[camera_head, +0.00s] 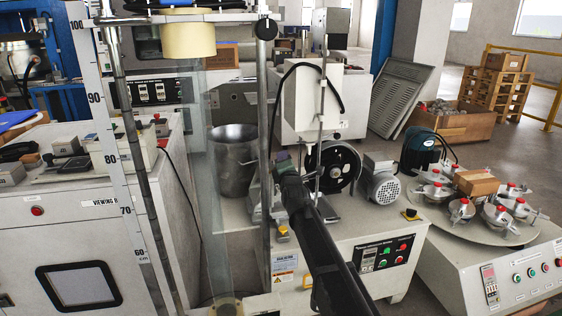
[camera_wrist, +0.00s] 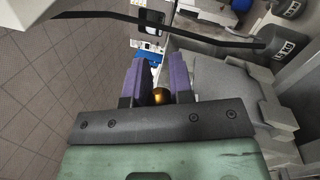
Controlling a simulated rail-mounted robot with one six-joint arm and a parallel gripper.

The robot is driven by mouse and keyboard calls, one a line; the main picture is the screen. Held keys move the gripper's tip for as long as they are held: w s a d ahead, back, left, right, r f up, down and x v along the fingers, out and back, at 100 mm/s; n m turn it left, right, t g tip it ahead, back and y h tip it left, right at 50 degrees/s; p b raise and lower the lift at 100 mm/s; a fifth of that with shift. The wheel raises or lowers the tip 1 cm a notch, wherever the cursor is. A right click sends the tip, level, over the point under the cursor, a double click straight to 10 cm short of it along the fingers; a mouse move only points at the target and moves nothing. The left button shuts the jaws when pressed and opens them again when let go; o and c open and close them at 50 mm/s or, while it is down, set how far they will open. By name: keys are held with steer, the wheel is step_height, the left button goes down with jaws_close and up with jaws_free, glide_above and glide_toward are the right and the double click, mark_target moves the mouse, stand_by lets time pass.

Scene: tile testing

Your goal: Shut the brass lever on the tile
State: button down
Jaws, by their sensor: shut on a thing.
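In the wrist view, a round brass knob, the part of the brass lever (camera_wrist: 161,97) that shows, sits between the purple fingers of my gripper (camera_wrist: 158,68), close to the palm. My gripper is shut on it. The rest of the lever is hidden behind the fingers and palm. In the head view, the greenish end of my gripper (camera_head: 284,163) is at the grinding machine (camera_head: 345,235), left of its dark wheel. My dark arm covers part of that machine. I cannot make out the lever or a tile in the head view.
A steel pot (camera_head: 234,160) stands left of my gripper, behind a clear tube and upright rods. A motor (camera_head: 381,188) is right of the wheel. A round table with several clamped jars (camera_head: 470,212) stands at the right. Open floor shows left in the wrist view.

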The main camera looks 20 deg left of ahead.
steer(key=shift+w+d+f+m+h+b, duration=0.1)
steer(key=shift+f+m+h+b, duration=0.2)
steer(key=shift+m, duration=0.6)
steer(key=shift+w+d+f+m+h+b, duration=0.15)
steer(key=shift+f+m+h, duration=0.2)
steer(key=shift+m, duration=0.55)
steer(key=shift+s+d+f+m+h+b, duration=0.1)
steer(key=shift+f+m+h+b, duration=0.25)
steer(key=shift+m, duration=0.55)
steer(key=shift+f, duration=0.1)
steer(key=c, duration=1)
jaws_free()
steer(key=b+v, duration=0.1)
steer(key=v, duration=0.9)
steer(key=shift+s+d+f+b, duration=0.15)
steer(key=shift+s+f+b, duration=0.1)
steer(key=shift+s+b, duration=0.1)
